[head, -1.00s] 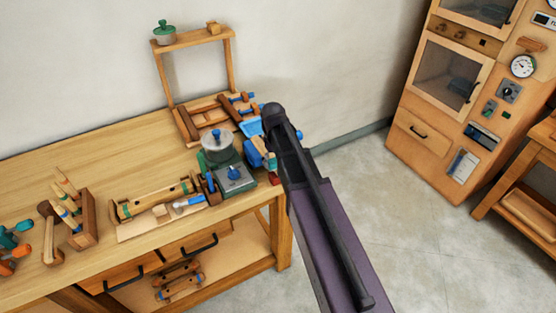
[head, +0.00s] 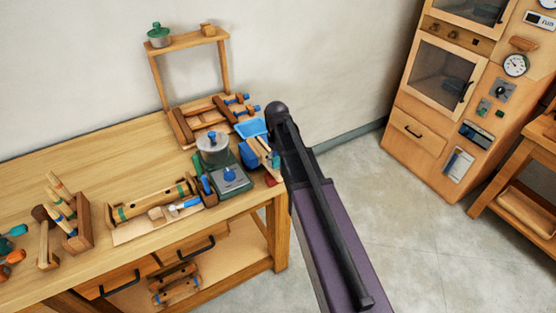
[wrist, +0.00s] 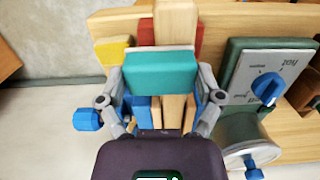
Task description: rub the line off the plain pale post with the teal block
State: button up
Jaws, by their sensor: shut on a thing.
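My gripper (wrist: 162,98) is shut on the teal block (wrist: 160,73), with a grey finger at each side of it in the wrist view. A plain pale post (wrist: 177,20) shows just beyond the block, which covers part of it. I cannot tell whether the block touches the post. No line shows on the visible part of the post. In the head view my arm hides most of the gripper at the bench's right end.
A red piece (wrist: 146,32) and a yellow piece (wrist: 113,50) stand beside the post. A green hot plate (head: 232,180) with a grey pot (head: 213,148) is close by on the wooden bench (head: 120,150). A blue tray (head: 250,128) lies behind. Open floor is to the right.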

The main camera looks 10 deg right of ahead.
dwell(0.4)
jog(key=shift+s+a, duration=0.25)
jog(key=shift+a, duration=0.45)
jog(key=shift+s+a, duration=0.2)
jog(key=shift+a, duration=0.5)
jog(key=shift+d, duration=0.15)
jog(key=shift+w+d+f, duration=0.1)
jog(key=shift+w+d, duration=0.15)
jog(key=shift+d, duration=0.4)
jog(key=shift+w+d, duration=0.2)
jog(key=shift+d, duration=0.45)
jog(key=r+p, duration=0.6)
jog(key=shift+w+a, duration=0.1)
jog(key=shift+w, duration=0.1)
jog(key=shift+f, duration=0.15)
